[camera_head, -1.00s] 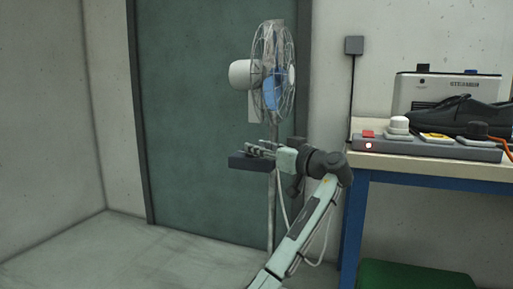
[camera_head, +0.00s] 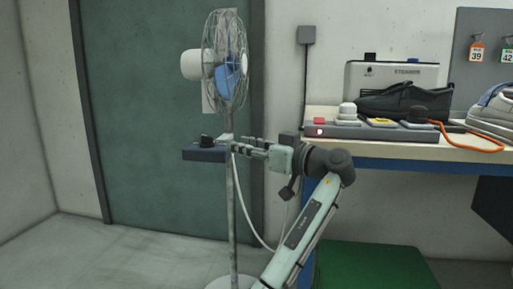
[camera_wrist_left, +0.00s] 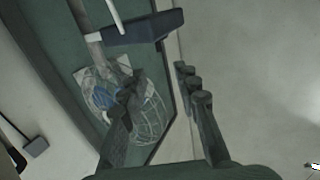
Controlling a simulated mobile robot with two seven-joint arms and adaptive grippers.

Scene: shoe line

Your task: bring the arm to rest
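My left arm rises from the bottom of the head view, and its gripper (camera_head: 246,144) points left toward the standing fan (camera_head: 226,62). The fan's dark control box (camera_head: 203,154) has a black knob on top and sits just left of the fingertips. In the left wrist view the fingers (camera_wrist_left: 162,100) are spread apart with nothing between them. The box (camera_wrist_left: 142,30) shows there beyond the fingers, with the fan cage (camera_wrist_left: 145,118) behind. My right gripper is in neither view.
A workbench (camera_head: 400,150) stands on the right with a steamer (camera_head: 390,75), a black shoe (camera_head: 405,100), a button panel (camera_head: 385,131) and grey shoes (camera_head: 495,112). A green box (camera_head: 375,268) is below it. Floor on the left is clear.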

